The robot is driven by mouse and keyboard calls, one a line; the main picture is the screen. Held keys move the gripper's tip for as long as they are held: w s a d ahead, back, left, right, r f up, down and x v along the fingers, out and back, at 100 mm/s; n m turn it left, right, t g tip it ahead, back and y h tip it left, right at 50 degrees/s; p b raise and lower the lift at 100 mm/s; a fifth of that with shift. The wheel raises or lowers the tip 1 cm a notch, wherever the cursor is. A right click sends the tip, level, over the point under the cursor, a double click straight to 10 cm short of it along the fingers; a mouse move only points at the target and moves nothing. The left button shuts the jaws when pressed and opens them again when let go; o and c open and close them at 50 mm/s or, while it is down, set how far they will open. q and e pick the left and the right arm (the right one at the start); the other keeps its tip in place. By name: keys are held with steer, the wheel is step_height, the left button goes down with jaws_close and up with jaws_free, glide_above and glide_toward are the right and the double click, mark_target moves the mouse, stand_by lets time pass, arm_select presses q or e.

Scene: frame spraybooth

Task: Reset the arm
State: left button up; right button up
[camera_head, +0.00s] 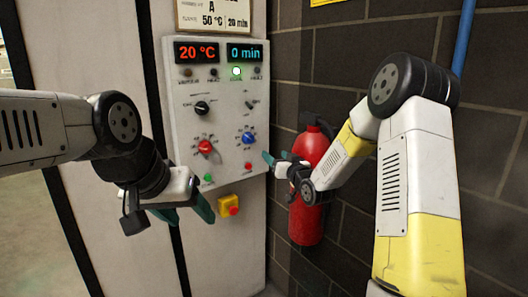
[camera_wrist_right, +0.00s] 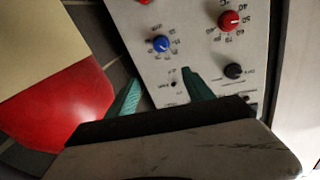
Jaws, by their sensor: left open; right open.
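My right arm comes in from the right in the head view. Its gripper (camera_head: 272,158) is beside the lower right edge of the control panel (camera_head: 216,110), in front of the fire extinguisher. In the right wrist view the green fingers (camera_wrist_right: 158,92) are spread apart with nothing between them, and the panel's blue knob (camera_wrist_right: 160,44), red knob (camera_wrist_right: 232,20) and black knob (camera_wrist_right: 233,72) lie beyond. My left gripper (camera_head: 188,214) is open and empty, low in front of the cabinet, left of the yellow emergency stop (camera_head: 229,205).
The panel's displays read 20 °C (camera_head: 197,52) and 0 min (camera_head: 244,53), and a white lamp (camera_head: 236,71) is lit. A red fire extinguisher (camera_head: 306,222) hangs on the dark block wall (camera_head: 330,55), close to my right gripper. A blue pipe (camera_head: 464,35) runs at the upper right.

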steer(key=s+d+r+m+g+h, duration=0.1)
steer(key=s+d+r+g+h, duration=0.25)
steer(key=s, duration=0.45)
steer(key=s+d+r+g+h, duration=0.25)
steer(key=s+d, duration=0.25)
steer(key=s, duration=0.4)
steer(key=s+d+f+m+g, duration=0.1)
steer(key=s+g, duration=0.3)
steer(key=s, duration=1.9)
steer(key=shift+s+d+f+m+g+y, duration=0.2)
steer(key=shift+f+m+g+y, duration=0.1)
steer(key=shift+y, duration=0.1)
